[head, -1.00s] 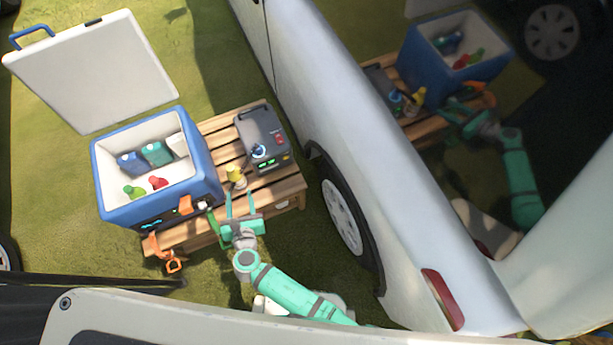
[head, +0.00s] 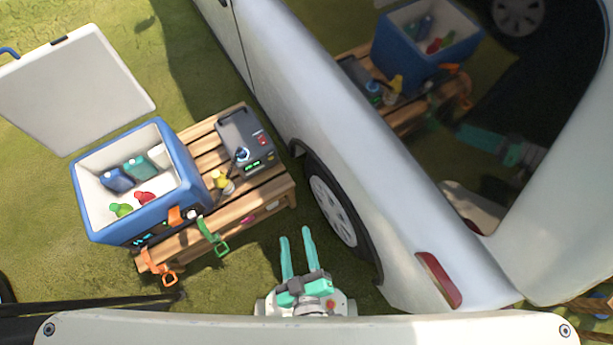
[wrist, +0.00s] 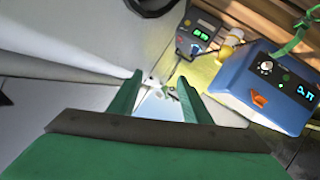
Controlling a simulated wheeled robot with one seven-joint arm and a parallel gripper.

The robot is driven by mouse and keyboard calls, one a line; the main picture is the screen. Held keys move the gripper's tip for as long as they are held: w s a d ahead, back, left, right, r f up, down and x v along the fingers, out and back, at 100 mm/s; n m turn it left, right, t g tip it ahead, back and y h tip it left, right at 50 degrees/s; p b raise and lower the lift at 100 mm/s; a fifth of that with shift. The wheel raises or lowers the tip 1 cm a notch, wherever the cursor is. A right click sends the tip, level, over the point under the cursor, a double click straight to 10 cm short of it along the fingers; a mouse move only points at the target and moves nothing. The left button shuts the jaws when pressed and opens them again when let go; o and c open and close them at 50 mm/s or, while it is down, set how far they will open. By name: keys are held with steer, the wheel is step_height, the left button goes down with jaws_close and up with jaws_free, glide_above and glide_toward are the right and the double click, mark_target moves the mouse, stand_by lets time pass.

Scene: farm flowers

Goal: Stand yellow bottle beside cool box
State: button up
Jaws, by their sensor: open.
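The blue cool box (head: 185,190) stands open on the left part of a slatted wooden table in the head view; it also shows in the wrist view (wrist: 240,88). A small yellow bottle (head: 219,179) stands on the slats just right of the cool box, between it and a dark grey device; it appears upright. In the wrist view the yellow bottle (wrist: 232,40) is at the upper middle, beside the cool box. My gripper (head: 296,232) is open and empty, in front of the table's right end and apart from the bottle.
The grey device (head: 243,140) with a green display sits at the table's back right. The white vehicle (head: 320,120) stands close along the right. Orange and green straps (head: 213,236) hang at the table (head: 262,198) front. The cool box holds several bottles.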

step_height(320, 180, up, 7)
steer(key=s+d+m+t+h, duration=0.1)
steer(key=d+m+h, duration=0.1)
steer(key=m, duration=0.5)
steer(key=shift+s+d+r+m+t+h, duration=0.15)
steer(key=shift+s+d+m+t+h, duration=0.15)
steer(key=shift+d, duration=0.05)
steer(key=c, duration=0.3)
